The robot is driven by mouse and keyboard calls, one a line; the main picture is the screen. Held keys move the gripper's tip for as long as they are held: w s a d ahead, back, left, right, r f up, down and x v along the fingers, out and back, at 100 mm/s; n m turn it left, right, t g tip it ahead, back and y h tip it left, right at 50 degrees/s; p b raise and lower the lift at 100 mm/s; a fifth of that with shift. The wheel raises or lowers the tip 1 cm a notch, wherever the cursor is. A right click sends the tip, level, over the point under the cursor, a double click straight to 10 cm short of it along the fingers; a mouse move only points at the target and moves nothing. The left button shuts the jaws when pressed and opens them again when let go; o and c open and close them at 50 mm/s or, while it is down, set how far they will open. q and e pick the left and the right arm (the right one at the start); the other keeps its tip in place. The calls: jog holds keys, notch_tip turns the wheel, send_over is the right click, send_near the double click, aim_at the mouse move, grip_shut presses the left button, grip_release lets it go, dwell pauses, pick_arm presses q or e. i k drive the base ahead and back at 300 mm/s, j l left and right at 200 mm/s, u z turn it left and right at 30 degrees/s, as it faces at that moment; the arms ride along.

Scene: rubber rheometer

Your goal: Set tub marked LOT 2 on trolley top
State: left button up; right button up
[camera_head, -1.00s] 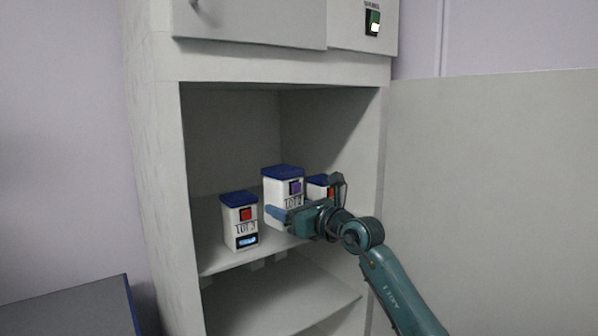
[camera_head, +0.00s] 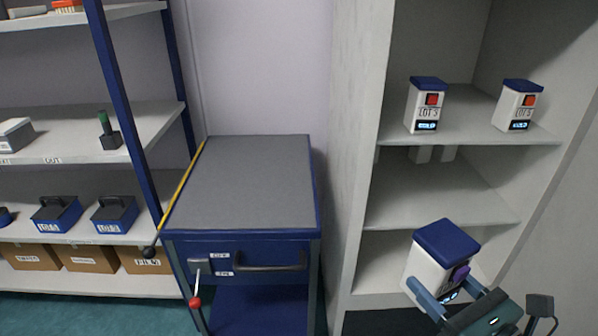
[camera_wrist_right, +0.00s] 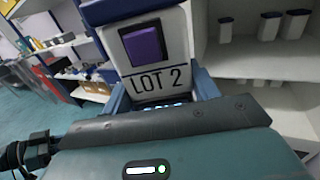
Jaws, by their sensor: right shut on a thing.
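The tub marked LOT 2 (camera_head: 432,262) is white with a blue lid and a purple square. My right gripper (camera_head: 446,299) is shut on it and holds it in front of the cabinet, at the lower right of the head view. The right wrist view shows the tub's label LOT 2 (camera_wrist_right: 158,78) close up, between the fingers. The trolley top (camera_head: 247,182) is a grey flat surface with a blue frame, left of the cabinet and bare. My left gripper does not show.
Two similar tubs, LOT 3 (camera_head: 425,107) and another with a red square (camera_head: 516,107), stand on the upper cabinet shelf. The cabinet's side wall (camera_head: 350,150) rises between trolley and shelves. A rack (camera_head: 60,180) with boxes and tools stands left. A red-knobbed lever (camera_head: 195,301) hangs at the trolley's front.

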aim_at(245, 200)
jog(key=j+z, duration=0.45)
jog(key=j, duration=1.3)
jog(key=i+j+z, duration=0.1)
jog(key=j, duration=0.2)
jog(key=i+j+z, duration=0.1)
jog(key=j, duration=0.2)
jog(key=i+j+z, duration=0.1)
jog(key=j, duration=0.15)
jog(key=i+j+z, duration=0.1)
jog(key=j, duration=0.2)
jog(key=i+j+z, duration=0.1)
jog(key=i+j, duration=0.1)
jog(key=j, duration=0.1)
